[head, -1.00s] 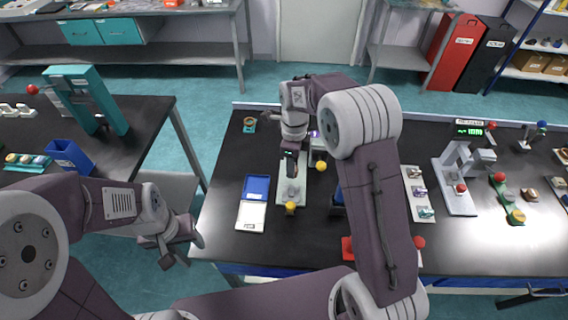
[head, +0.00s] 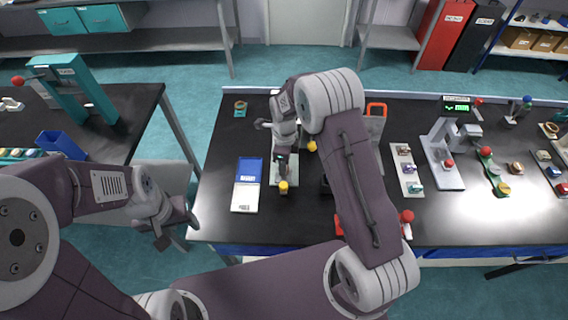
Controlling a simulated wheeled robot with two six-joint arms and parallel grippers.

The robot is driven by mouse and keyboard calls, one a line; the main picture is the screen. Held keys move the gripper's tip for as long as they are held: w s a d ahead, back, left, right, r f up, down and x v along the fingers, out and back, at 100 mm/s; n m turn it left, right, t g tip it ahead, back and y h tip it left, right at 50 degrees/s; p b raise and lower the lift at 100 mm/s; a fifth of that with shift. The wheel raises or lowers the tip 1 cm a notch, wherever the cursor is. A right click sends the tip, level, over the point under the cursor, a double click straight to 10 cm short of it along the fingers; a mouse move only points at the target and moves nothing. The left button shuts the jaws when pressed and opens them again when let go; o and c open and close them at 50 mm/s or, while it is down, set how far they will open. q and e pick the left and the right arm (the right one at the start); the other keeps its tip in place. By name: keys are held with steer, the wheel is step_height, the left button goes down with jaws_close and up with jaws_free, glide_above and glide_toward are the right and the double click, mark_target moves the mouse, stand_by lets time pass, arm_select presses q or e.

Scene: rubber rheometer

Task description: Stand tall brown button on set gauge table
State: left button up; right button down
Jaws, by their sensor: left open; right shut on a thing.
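My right gripper (head: 282,156) points down over the black table, above a grey plate (head: 273,178) with a yellow knob (head: 283,187). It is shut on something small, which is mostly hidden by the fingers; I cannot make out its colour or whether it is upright. I cannot pick out the tall brown button for certain. A grey stand with a green display (head: 456,107), perhaps the set gauge, stands on the table further right; its small table (head: 443,154) is not clear at this size. My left gripper (head: 175,228) is open and empty, left of the table's front edge.
A blue and white box (head: 248,185) lies left of the plate. A pale strip with several small pieces (head: 407,170) lies between my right arm and the display stand. A teal press (head: 70,88) stands on the left bench.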

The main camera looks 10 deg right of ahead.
steer(key=shift+w+f, duration=0.1)
steer(key=shift+w, duration=0.1)
steer(key=c, duration=1.1)
jaws_free()
steer(key=shift+s, duration=0.15)
step_height(320, 180, up, 12)
steer(key=s+d+f+n, duration=0.1)
steer(key=s+n, duration=0.5)
steer(key=n, duration=0.1)
steer(key=s+d+f+n+t, duration=0.1)
steer(key=s+d+n, duration=0.1)
steer(key=s+n, duration=0.4)
steer(key=s+d+f+n+b, duration=0.1)
steer(key=s+n, duration=0.5)
steer(key=n, duration=0.3)
steer(key=shift+d+f+n+t, duration=0.2)
steer(key=shift+f+n+t, duration=0.1)
steer(key=shift+n, duration=0.1)
